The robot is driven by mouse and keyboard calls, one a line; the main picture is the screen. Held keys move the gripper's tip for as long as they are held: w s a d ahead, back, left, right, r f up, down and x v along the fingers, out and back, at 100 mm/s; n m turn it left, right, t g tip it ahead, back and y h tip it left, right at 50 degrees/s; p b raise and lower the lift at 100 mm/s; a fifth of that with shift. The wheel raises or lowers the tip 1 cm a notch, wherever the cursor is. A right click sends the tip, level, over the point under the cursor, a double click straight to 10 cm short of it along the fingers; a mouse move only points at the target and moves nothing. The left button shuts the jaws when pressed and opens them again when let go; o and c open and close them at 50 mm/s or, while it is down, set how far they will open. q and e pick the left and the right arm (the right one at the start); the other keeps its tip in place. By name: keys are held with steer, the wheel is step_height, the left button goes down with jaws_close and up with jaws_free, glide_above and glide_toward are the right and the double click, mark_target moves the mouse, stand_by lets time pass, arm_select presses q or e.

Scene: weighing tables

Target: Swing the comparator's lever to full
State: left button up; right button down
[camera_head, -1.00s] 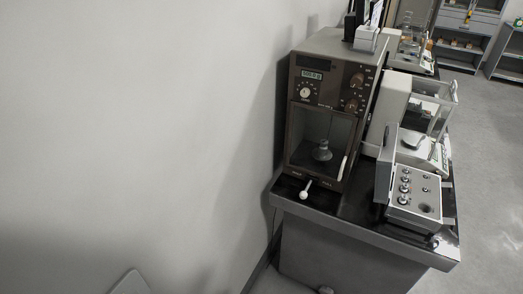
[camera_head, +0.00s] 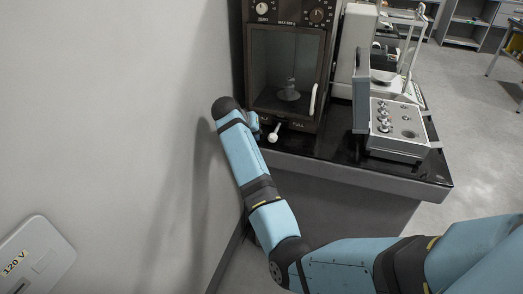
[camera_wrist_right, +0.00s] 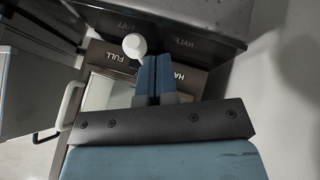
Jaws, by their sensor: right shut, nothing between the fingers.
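The comparator (camera_head: 243,70) is a dark brown cabinet with a glass door, standing on the black table against the wall. Its lever (camera_head: 274,131) has a white knob and sticks out below the door, left of the FULL label. In the right wrist view the lever's knob (camera_wrist_right: 134,45) appears by the FULL label, with the HALF label on the other side of the fingers. My right gripper (camera_head: 255,125) is shut and empty, just left of the lever. In the wrist view its blue fingers (camera_wrist_right: 155,70) lie close beside the knob; I cannot tell whether they touch. My left gripper is out of view.
A grey box with knobs (camera_head: 398,145) stands on the table to the right, near a balance with a glass shield (camera_head: 400,55). The wall (camera_head: 120,100) is close on the left. A panel marked 120 V (camera_head: 35,265) is at lower left.

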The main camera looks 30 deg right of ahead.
mark_target(276, 131)
step_height(276, 131, up, 6)
steer(key=w+a+m+g+b, duration=0.2)
steer(key=m+b, duration=0.1)
steer(key=b+x, duration=0.2)
steer(key=x, duration=0.8)
steer(key=shift+s+f, duration=0.1)
steer(key=shift+s, duration=0.05)
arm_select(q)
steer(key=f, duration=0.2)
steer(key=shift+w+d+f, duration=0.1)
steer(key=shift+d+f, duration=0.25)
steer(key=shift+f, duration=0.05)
